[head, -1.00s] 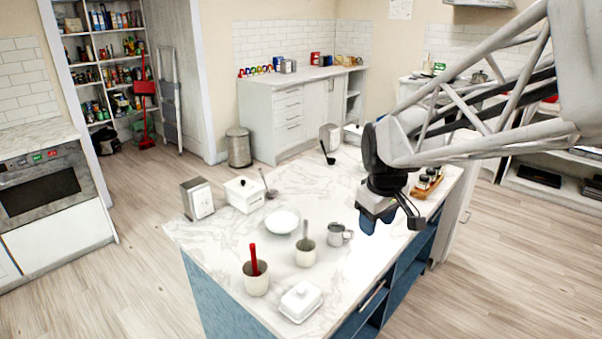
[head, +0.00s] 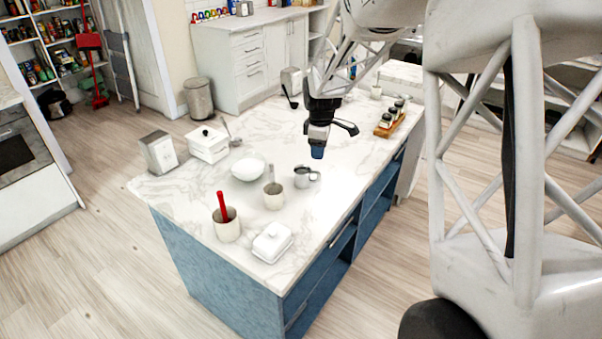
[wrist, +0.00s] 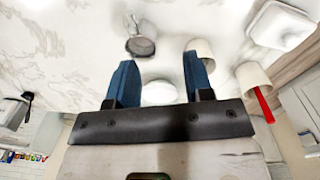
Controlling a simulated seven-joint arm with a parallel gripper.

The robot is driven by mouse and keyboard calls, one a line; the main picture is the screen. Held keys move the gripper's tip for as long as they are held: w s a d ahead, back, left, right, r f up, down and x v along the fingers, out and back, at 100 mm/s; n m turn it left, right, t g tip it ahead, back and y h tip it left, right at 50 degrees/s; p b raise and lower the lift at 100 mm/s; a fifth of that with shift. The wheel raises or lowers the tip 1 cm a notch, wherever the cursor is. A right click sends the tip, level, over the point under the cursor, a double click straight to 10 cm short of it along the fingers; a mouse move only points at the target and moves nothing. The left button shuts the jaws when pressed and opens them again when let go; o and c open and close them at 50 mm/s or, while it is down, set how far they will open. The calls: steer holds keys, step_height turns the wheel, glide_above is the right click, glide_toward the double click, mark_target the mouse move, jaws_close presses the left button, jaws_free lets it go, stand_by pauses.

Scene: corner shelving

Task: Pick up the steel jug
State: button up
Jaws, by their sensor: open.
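The steel jug (head: 303,177) is a small grey metal cup with a side handle, upright on the marble-topped island. In the wrist view the jug (wrist: 141,46) shows beyond the fingertips, nearer the left finger. My gripper (head: 322,147) hangs above the island, just behind and slightly right of the jug in the head view. In the wrist view its two blue fingers (wrist: 161,72) are spread apart with nothing held between them. The jug is not touched.
Near the jug are a white bowl (head: 248,168), a utensil cup (head: 274,197), a cup with a red utensil (head: 228,228) and a butter dish (head: 271,243). A jar rack (head: 390,122) stands right. The counter (head: 330,215) right of the jug is clear.

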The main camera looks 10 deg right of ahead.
mark_target(316, 174)
steer(key=w+f+n, duration=0.1)
steer(key=w+f, duration=0.3)
steer(key=f, duration=0.1)
steer(key=w+f+n, duration=0.1)
steer(key=w+f, duration=0.1)
steer(key=shift+w+d+f+n, duration=0.25)
steer(key=shift+w+n, duration=0.05)
steer(key=shift+w, duration=0.1)
steer(key=shift+f, duration=1.25)
steer(key=shift+f, duration=0.1)
steer(key=shift+d+f, duration=0.2)
steer(key=shift+f, duration=2.35)
jaws_close()
